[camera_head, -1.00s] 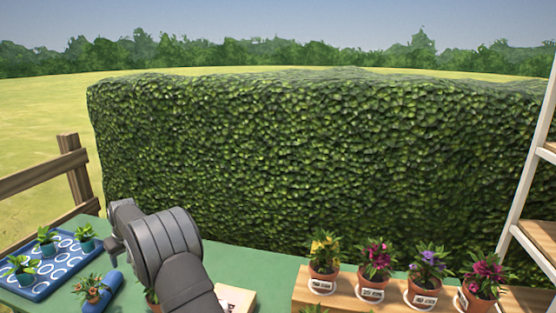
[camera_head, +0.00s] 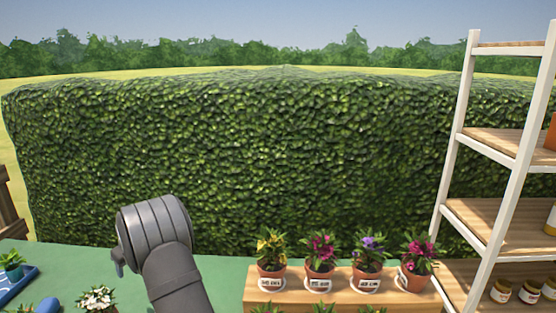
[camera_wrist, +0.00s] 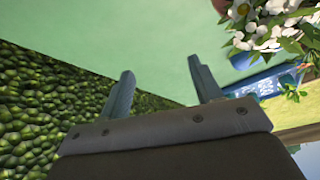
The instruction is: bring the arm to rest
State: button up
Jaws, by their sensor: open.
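My gripper (camera_wrist: 160,90) shows in the wrist view with its two fingers apart and nothing between them. The green table top (camera_wrist: 150,35) lies beyond the fingertips. In the head view my arm rises at the lower middle-left, over the table (camera_head: 220,262), and the fingers are mostly hidden behind it. A white-flowered plant (camera_head: 96,298) stands to the left of the arm. White flowers also show at the upper right of the wrist view (camera_wrist: 262,25), apart from the fingers.
Several potted flowers, one with yellow blooms (camera_head: 271,255), stand on a wooden riser (camera_head: 340,290) right of the arm. A white-framed shelf (camera_head: 510,150) stands at the right. A blue tray (camera_head: 12,287) lies at the far left. A tall hedge (camera_head: 240,160) runs behind the table.

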jog(key=w+d+f, duration=0.2)
jog(key=d, duration=0.3)
jog(key=w+d+f+m, duration=0.1)
jog(key=w+d+f, duration=0.1)
jog(key=d, duration=0.4)
jog(key=shift+w, duration=0.65)
jog(key=s+a+r, duration=0.2)
jog(key=s+a, duration=0.1)
jog(key=a, duration=0.3)
jog(key=s+a+r+n, duration=0.1)
jog(key=s+a+r, duration=0.1)
jog(key=a, duration=0.5)
jog(key=shift+s+r, duration=0.15)
jog(key=shift+s, duration=0.55)
jog(key=shift+d, duration=0.1)
